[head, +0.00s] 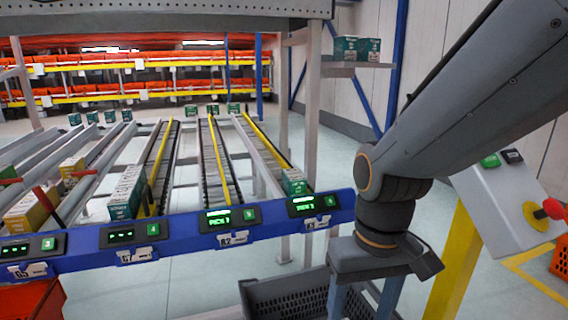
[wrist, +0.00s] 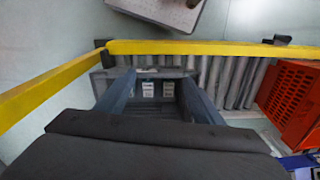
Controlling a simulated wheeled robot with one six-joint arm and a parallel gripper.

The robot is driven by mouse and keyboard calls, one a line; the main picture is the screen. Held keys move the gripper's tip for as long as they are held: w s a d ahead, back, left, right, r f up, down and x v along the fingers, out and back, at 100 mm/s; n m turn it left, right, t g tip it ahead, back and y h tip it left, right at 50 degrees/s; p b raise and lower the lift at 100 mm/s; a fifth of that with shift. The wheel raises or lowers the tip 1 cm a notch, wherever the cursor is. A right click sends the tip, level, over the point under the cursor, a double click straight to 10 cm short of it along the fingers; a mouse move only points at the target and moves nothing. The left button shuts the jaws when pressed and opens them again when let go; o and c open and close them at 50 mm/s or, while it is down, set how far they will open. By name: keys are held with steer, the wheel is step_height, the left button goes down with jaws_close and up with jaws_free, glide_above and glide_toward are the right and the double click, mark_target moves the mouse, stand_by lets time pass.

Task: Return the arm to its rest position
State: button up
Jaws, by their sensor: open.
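My arm comes in from the upper right of the head view and bends down at its wrist. My gripper (head: 363,303) points down over a dark grey tote (head: 268,292), with its two blue-grey fingers apart and nothing seen between them. In the wrist view my gripper (wrist: 155,95) is also open, its fingers spread above the tote (wrist: 112,74). Small pale-labelled items (wrist: 148,89) lie inside the tote, below and apart from the fingers. Finger ends are cut off by the head view's lower edge.
A blue rail (head: 180,245) with lit displays fronts sloped roller lanes holding cartons (head: 127,190). A control box (head: 510,200) on a yellow post (head: 455,260) stands at right. The wrist view shows a yellow bar (wrist: 200,48), rollers (wrist: 225,80) and an orange tote (wrist: 290,92).

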steer(key=d+r+m+p, duration=0.2)
steer(key=d+r+p, duration=0.5)
steer(key=p, duration=0.5)
steer(key=shift+s, duration=0.35)
